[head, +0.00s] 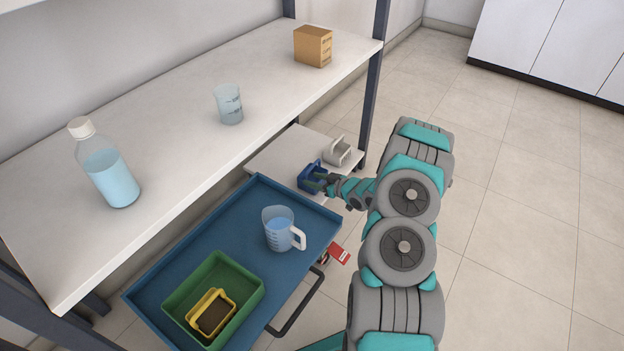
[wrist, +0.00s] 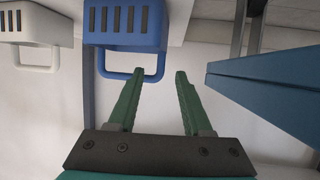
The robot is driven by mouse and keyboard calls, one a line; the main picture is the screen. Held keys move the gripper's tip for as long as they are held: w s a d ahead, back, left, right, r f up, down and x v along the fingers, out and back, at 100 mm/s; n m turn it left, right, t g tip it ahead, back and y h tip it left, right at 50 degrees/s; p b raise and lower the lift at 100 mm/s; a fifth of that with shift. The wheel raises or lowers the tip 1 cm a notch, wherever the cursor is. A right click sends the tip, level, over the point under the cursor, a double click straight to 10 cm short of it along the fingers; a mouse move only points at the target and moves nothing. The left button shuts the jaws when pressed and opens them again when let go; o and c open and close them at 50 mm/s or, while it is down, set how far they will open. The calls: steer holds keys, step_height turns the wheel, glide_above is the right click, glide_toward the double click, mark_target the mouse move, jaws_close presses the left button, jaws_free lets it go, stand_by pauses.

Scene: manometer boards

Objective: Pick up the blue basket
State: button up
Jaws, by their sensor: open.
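The blue basket (head: 309,178) stands on a low white shelf, partly covered by my gripper in the head view. In the wrist view, which looks upside down, the blue basket (wrist: 125,32) is at the top, with slots in its side and its loop handle pointing down in the picture. My gripper (wrist: 156,74) is open, its two green fingers pointing at the handle. The left fingertip overlaps the handle, and the right one lies just past its right end. I cannot tell whether they touch. In the head view my gripper (head: 325,182) is right beside the basket.
A white basket (head: 338,151) stands close behind the blue one; it also shows in the wrist view (wrist: 38,22). A blue cart tray (head: 232,222) is close by, holding a jug (head: 280,230) and a green bin (head: 213,285). The upper shelf (head: 170,110) is above.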

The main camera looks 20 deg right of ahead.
mark_target(306, 178)
steer(key=x, duration=0.4)
steer(key=shift+w+a+f, duration=0.15)
steer(key=shift+w+f, duration=0.05)
steer(key=shift+f, duration=0.3)
jaws_close()
